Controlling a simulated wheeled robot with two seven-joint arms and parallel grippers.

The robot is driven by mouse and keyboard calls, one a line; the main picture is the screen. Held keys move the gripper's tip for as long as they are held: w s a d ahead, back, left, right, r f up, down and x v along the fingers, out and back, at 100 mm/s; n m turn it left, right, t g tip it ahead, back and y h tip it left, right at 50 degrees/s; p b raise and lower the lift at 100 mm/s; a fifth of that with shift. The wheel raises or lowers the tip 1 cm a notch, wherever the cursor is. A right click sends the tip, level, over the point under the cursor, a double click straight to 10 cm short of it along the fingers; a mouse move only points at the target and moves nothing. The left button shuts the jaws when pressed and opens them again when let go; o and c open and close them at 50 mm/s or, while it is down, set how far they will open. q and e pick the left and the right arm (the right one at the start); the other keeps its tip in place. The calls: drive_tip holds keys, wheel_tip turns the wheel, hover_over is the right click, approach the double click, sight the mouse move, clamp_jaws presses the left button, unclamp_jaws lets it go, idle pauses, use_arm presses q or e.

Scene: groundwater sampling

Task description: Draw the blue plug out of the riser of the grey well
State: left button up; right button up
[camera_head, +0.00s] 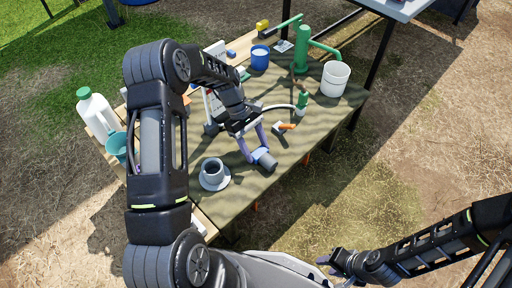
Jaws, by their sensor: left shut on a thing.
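The grey well (214,181) stands at the near left part of the table, a round pale base with a short upright riser (213,168). The riser's mouth looks dark and open from above. My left gripper (256,152) is to the right of the well, reaching down from above. It is shut on the blue plug (265,160), a blue-grey cylinder, clear of the riser. I cannot tell how high the plug is above the table. My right gripper (338,262) is low at the right, off the table's near side; its finger opening is too small to tell.
The table (315,130) has free room right of the plug. Behind are an orange-handled valve (286,127), a small green-topped fitting (302,101), a white bucket (335,78), a green pump (302,48) and a blue cup (260,60). A white bottle (95,112) and teal cup (117,146) stand left.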

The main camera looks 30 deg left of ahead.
use_arm(q)
drive_tip(key=o, duration=1.3)
wheel_tip(320, 180, up, 10)
drive_tip(key=p, duration=0.2)
drive_tip(key=shift+p, duration=0.35)
drive_tip(key=shift+f, duration=0.1)
